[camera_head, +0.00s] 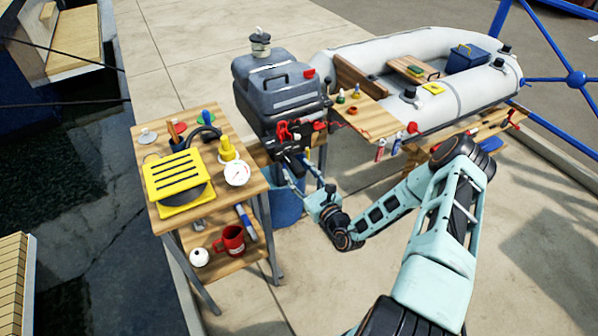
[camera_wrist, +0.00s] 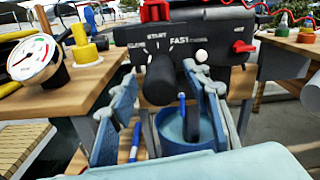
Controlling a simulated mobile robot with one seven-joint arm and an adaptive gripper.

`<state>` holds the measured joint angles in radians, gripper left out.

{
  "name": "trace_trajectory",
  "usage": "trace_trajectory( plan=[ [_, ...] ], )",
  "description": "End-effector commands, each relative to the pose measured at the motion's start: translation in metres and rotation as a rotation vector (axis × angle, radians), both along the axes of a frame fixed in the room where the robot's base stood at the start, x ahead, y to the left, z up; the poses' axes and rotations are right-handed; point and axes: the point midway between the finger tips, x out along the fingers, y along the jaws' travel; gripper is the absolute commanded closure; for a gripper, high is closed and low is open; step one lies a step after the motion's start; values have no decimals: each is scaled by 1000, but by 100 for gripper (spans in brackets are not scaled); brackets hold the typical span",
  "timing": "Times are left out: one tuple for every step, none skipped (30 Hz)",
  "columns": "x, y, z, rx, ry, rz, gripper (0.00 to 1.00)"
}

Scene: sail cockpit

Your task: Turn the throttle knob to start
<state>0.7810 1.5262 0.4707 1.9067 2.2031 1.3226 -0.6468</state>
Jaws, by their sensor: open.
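The outboard motor (camera_head: 280,95) stands in the middle of the head view, with a dark control panel (camera_wrist: 218,30) on its front. In the wrist view the panel carries white lettering that includes START and FAST, with a white dot at right. The black throttle knob (camera_wrist: 158,82) sticks out below the lettering toward the camera. My gripper (camera_head: 303,172) is in front of the motor; in the wrist view its open fingers (camera_wrist: 160,92) stand either side of the knob. I cannot tell whether either finger touches it. The knob's far end is hidden.
A blue bucket (camera_head: 285,207) sits below the motor. A grey inflatable boat (camera_head: 455,105) is at back right. Red parts (camera_wrist: 243,47) flank the panel.

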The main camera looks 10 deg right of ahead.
Motion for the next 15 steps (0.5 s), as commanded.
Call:
trace_trajectory(
  plan=[
    [0, 0, 0, 0, 0, 0, 56],
    [0, 0, 0, 0, 0, 0, 59],
    [0, 0, 0, 0, 0, 0, 63],
    [0, 0, 0, 0, 0, 0, 67],
    [0, 0, 0, 0, 0, 0, 70],
    [0, 0, 0, 0, 0, 0, 74],
    [0, 0, 0, 0, 0, 0, 78],
    [0, 0, 0, 0, 0, 0, 81],
    [0, 0, 0, 0, 0, 0, 85],
    [0, 0, 0, 0, 0, 0, 89],
    [0, 0, 0, 0, 0, 0, 92],
    [0, 0, 0, 0, 0, 0, 96],
    [0, 0, 0, 0, 0, 0, 97],
    [0, 0, 0, 0, 0, 0, 97],
    [0, 0, 0, 1, 0, 0, 97]
  ],
)
